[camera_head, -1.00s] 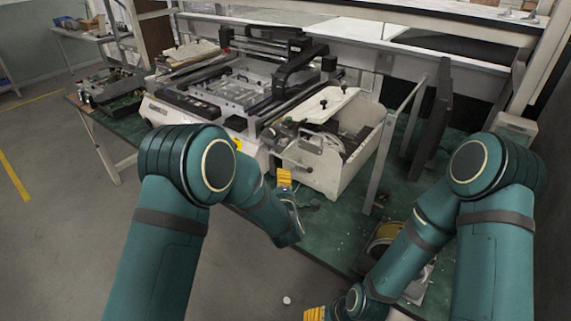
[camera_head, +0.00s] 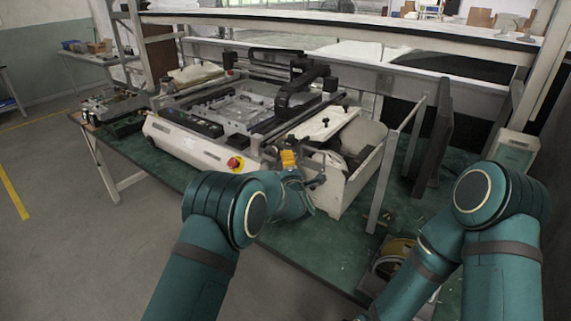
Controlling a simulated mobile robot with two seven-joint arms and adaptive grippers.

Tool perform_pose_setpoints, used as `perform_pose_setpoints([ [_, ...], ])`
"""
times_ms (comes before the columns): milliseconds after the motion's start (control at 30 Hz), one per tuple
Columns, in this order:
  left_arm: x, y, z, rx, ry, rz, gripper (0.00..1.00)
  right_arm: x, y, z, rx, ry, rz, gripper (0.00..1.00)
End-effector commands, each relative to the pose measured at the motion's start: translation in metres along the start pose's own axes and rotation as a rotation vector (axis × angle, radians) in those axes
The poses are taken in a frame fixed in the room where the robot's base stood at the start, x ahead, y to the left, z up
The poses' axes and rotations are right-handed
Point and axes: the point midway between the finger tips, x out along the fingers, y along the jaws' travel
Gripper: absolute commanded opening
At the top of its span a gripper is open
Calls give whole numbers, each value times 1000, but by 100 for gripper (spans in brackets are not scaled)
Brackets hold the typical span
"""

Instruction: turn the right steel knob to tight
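A white and black machine (camera_head: 190,147) stands on the green table. Its front right part is a white housing (camera_head: 352,183) with an open top and small metal parts at its front left corner. My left gripper (camera_head: 316,172) is at that corner, close against the parts. Its fingers are small and dark there, and I cannot tell whether they are open or touching anything. No steel knob can be clearly made out, and my gripper covers part of that corner. Two small black knobs (camera_head: 326,122) stand on the white plate above.
A metal post (camera_head: 383,180) and dark upright panels (camera_head: 432,145) stand right of the housing. A yellow-rimmed round item (camera_head: 396,250) lies near my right arm. Green table (camera_head: 330,235) shows bare in front.

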Motion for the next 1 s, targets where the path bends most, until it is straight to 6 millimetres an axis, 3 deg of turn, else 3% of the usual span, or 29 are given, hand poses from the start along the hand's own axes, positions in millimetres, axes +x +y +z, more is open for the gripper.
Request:
perform_pose_setpoints([
  [200,17,-1,0,-1,0,-1,56,2,1,0,0,1,0,64],
  [567,21,0,0,0,-1,-1,56,2,1,0,0,1,0,64],
  [600,21,0,0,0,-1,-1,51,2,1,0,0,1,0,64],
  [733,21,0,0,0,-1,-1,5,2,1,0,0,1,0,64],
  [767,21,0,0,0,-1,-1,0,2,1,0,0,1,0,64],
  [1000,21,0,0,0,0,0,0,2,1,0,0,1,0,64],
])
